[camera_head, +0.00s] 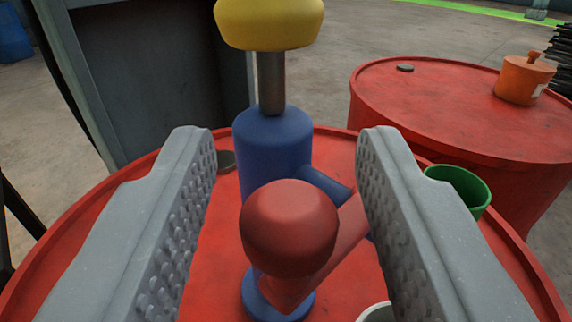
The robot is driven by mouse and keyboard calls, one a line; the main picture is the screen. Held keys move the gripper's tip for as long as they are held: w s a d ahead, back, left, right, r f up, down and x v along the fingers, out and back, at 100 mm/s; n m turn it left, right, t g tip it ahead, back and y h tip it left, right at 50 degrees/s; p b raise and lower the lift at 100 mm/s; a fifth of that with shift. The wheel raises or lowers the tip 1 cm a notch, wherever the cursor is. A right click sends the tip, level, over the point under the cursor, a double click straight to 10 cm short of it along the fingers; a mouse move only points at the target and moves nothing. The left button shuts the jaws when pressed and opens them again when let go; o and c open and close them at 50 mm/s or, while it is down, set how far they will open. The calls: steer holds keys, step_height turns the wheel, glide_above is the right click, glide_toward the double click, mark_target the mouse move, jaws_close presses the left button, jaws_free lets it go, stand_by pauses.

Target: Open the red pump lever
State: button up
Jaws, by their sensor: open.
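The red pump lever (289,228) shows its rounded knob end toward me, low in the middle of the view. Its red arm (335,248) slants up and right behind the knob toward the blue pump body (272,150). The blue pump stands upright on a red drum (232,294), with a grey rod and a yellow knob (270,22) on top. My gripper (283,150) is open. Its two grey ridged fingers stand left and right of the lever knob, with gaps on both sides. The right finger hides part of the lever arm and the pump's right side.
A green cup (458,188) stands at the drum's right, partly behind my right finger. A white rim (376,313) shows at the bottom edge. A second red drum (450,115) behind right carries an orange pot (524,80). A dark grey cabinet (160,75) stands behind left.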

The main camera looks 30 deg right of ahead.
jaws_close()
